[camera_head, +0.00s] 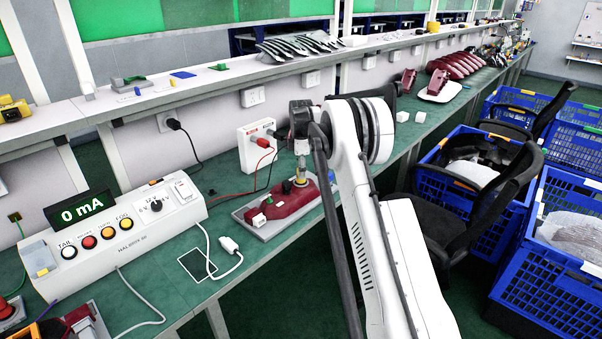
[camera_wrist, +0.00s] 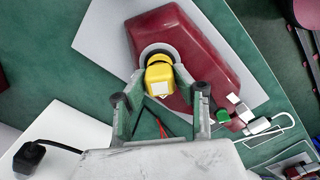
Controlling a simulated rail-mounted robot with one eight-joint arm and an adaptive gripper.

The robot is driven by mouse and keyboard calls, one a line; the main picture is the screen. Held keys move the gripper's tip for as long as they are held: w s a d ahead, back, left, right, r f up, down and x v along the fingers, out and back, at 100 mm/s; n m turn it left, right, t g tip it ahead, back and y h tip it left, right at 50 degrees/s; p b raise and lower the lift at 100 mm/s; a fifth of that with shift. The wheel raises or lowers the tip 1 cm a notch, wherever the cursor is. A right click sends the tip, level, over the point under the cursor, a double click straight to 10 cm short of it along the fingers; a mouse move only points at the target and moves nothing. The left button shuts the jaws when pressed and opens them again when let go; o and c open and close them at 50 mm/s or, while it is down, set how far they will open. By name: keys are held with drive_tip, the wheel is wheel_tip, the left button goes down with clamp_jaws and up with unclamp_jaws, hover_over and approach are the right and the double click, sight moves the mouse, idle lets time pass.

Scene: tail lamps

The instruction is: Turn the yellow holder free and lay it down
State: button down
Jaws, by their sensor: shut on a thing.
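The yellow holder (camera_wrist: 160,78) sits at a round grey opening in the back of a dark red tail lamp (camera_wrist: 205,65). In the head view the holder (camera_head: 300,182) shows as a small yellow patch under my gripper. My gripper (camera_wrist: 160,74) has a finger on each side of the holder and is shut on it. In the head view my gripper (camera_head: 301,165) points down over the lamp (camera_head: 290,203). The lamp lies on a light grey plate (camera_head: 240,214) on the green bench. The holder's lower part is hidden in the lamp.
A tester box (camera_head: 105,232) reads 0 mA at left. A white socket box (camera_head: 256,148) with red and black leads stands behind the lamp.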

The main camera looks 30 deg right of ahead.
drive_tip(key=shift+f, duration=0.1)
drive_tip(key=shift+s+f+n+b, duration=0.1)
drive_tip(key=shift+n+b, duration=0.25)
drive_tip(key=shift+n, duration=0.75)
drive_tip(key=c, duration=2)
unclamp_jaws()
drive_tip(key=shift+c, duration=0.2)
clamp_jaws()
